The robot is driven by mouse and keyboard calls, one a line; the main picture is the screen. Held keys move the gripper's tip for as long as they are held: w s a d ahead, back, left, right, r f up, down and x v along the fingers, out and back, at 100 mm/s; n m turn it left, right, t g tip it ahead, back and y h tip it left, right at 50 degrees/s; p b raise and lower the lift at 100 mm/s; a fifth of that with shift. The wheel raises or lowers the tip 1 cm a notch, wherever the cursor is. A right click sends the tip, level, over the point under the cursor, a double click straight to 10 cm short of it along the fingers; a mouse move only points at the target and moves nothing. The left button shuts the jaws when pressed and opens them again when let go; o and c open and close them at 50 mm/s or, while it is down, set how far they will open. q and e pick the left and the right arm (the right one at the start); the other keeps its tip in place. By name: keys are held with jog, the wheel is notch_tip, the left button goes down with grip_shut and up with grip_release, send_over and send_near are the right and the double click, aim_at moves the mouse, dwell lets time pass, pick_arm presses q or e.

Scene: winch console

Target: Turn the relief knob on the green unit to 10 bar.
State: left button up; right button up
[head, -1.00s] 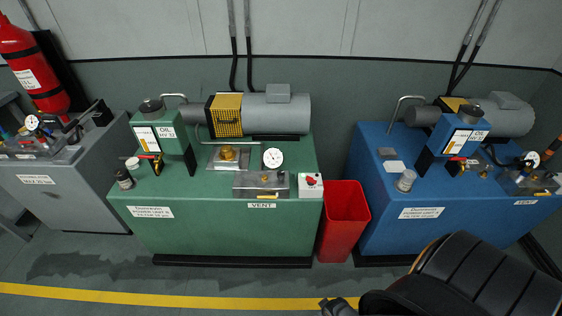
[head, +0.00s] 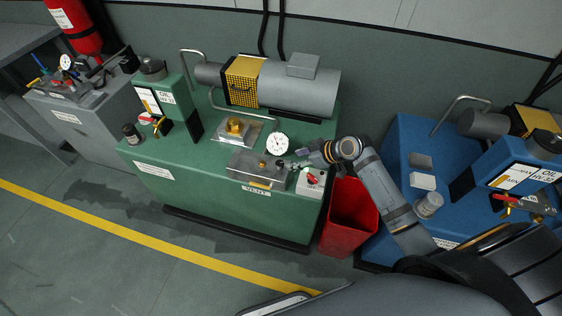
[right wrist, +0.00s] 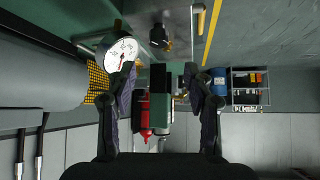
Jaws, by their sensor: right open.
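The green unit (head: 160,168) stands in the middle left of the head view. On its top is a metal valve block (head: 255,168) above a VENT label, with small dark fittings on it. A round white gauge (head: 277,144) stands behind the block and also shows in the right wrist view (right wrist: 122,54), beside the left-hand finger. I cannot tell which fitting is the relief knob, nor read its setting. My right gripper (head: 295,161) is open at the block's right end, in front of the gauge; its fingers (right wrist: 171,88) have no clear object between them. My left gripper is not in view.
A switch box with a red knob (head: 312,178) sits just below my right gripper. A grey motor with a yellow guard (head: 243,80) lies behind. A red bin (head: 348,215) and the blue unit (head: 405,150) stand to the right. Open floor lies in front.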

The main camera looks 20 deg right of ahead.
aim_at(280, 163)
jog(key=x, duration=1)
jog(key=shift+w+d+f, duration=0.1)
jog(key=shift+w+f, duration=0.05)
jog(key=shift+f, duration=0.2)
grip_shut()
jog(key=m+h+p, duration=0.1)
jog(key=m+p, duration=0.1)
jog(key=m+t+h+p, duration=0.1)
jog(key=p, duration=0.2)
jog(key=shift+r+m+t+h, duration=0.3)
jog(key=shift+m, duration=0.1)
jog(key=shift+f+m+p, duration=0.15)
jog(key=shift+m+p, duration=0.15)
jog(key=shift+p, duration=0.15)
jog(key=shift+f+h, duration=0.15)
jog(key=shift+h, duration=0.15)
